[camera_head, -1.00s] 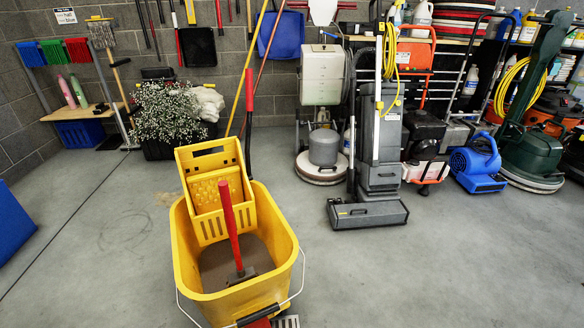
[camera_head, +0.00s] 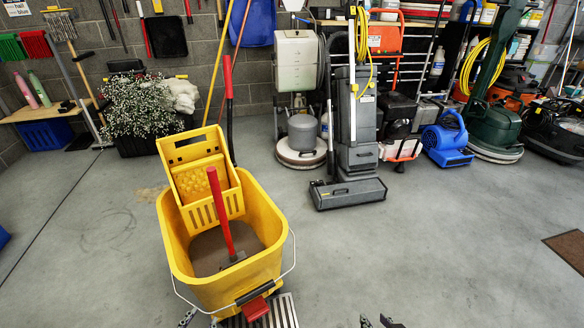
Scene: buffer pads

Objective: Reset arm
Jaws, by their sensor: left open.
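The tips of my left gripper (camera_head: 200,320) show at the bottom edge, just below the front of the yellow mop bucket (camera_head: 232,290). They are apart and nothing shows between them. The tips of my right gripper (camera_head: 378,321) show at the bottom edge, right of the bucket over bare floor. They are also apart, with nothing seen between them. The rest of both grippers and the arms is below the picture.
A red-handled tool (camera_head: 220,215) stands tilted in the bucket. A grey floor machine (camera_head: 352,150), a blue blower (camera_head: 447,140) and a green floor machine (camera_head: 492,125) stand along the back. A brown mat (camera_head: 568,248) lies at right. Floor between is clear.

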